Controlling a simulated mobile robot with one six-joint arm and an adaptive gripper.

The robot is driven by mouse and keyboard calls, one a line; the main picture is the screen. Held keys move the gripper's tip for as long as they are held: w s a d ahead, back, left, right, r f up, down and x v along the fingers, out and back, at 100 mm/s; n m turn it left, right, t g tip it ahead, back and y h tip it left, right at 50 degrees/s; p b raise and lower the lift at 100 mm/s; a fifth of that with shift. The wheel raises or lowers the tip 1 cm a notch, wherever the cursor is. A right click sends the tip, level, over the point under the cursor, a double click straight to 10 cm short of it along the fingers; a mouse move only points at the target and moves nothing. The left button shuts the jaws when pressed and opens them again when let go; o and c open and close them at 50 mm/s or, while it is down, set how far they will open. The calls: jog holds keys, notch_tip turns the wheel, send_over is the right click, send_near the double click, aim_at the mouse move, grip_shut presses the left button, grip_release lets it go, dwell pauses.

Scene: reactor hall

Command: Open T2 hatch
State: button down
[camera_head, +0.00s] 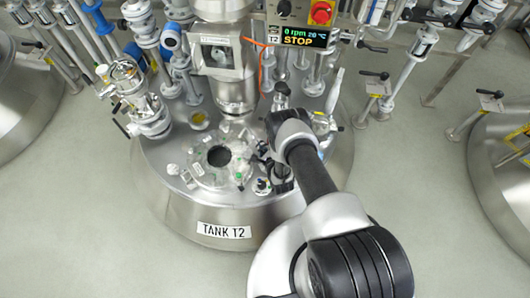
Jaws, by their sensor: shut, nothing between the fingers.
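Tank T2 (185,195) is a steel vessel with a "TANK T2" label on its front. Its round hatch (207,170) is on the tank top, left of my arm. A dark round area (218,156) shows in its middle, with small fittings and green spots around the rim. I cannot tell whether that dark area is glass or an opening. My gripper (258,167) is low over the tank top, at the right edge of the hatch. It is small and partly hidden by my wrist. It is shut with nothing in it, and I cannot tell whether it touches the hatch.
A control panel (298,36) marked T2 reads "0 rpm" and "STOP", with a red switch above. A steel drive column (228,75) rises behind the hatch. Valves and pipes (145,105) crowd the left and back. Other tanks stand at both sides; grey floor (85,210) is clear between.

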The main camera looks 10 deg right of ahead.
jog(key=shift+w+a+f, duration=0.1)
jog(key=shift+w+f, duration=0.1)
jog(key=shift+w, duration=0.35)
jog(key=shift+r, duration=0.15)
